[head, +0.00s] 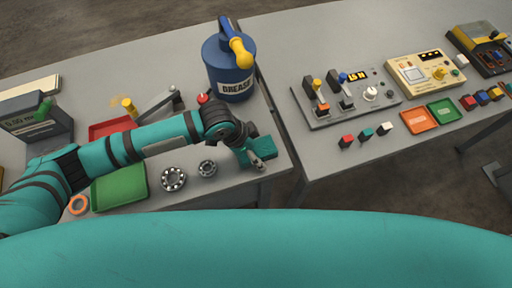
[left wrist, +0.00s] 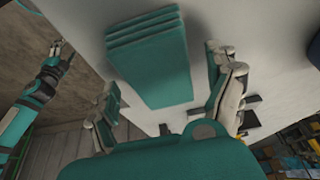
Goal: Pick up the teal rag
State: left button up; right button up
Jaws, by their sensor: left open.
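The teal rag (head: 264,147) lies folded near the front right corner of the left table. It also shows in the left wrist view (left wrist: 150,62) as a layered teal block on the grey top. My left gripper (head: 256,160) is right at the rag in the head view and partly covers it. In the left wrist view its open fingers (left wrist: 163,88) stand apart, one on each side of the rag's near end; I cannot tell whether they touch it. My right gripper (left wrist: 57,47) is small at the upper left of the left wrist view, away from the rag.
A blue grease can (head: 229,72) stands behind the rag. Two bearings (head: 174,179) and a green tray (head: 119,187) lie left of it. A gap separates this table from the right table, which holds a switch panel (head: 345,97) and small blocks.

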aim_at(259, 149)
pick_arm(q)
jog(key=shift+f, duration=0.1)
jog(key=shift+c, duration=0.4)
jog(key=c, duration=1.2)
jog(key=shift+r+b, duration=0.4)
jog(key=shift+r, duration=0.35)
jog(key=shift+s+r+b, duration=0.2)
jog(key=shift+r+b, duration=0.3)
jog(key=shift+r, duration=0.45)
jog(key=s+a+b, duration=0.1)
jog(key=s, duration=0.4)
jog(key=s+a+r+b, duration=0.1)
jog(key=s+a, duration=0.1)
jog(key=s, duration=0.3)
jog(key=s+a+b, duration=0.1)
jog(key=s, duration=0.4)
jog(key=shift+a+r, duration=0.35)
jog(key=shift+a, duration=0.05)
jog(key=shift+w, duration=0.1)
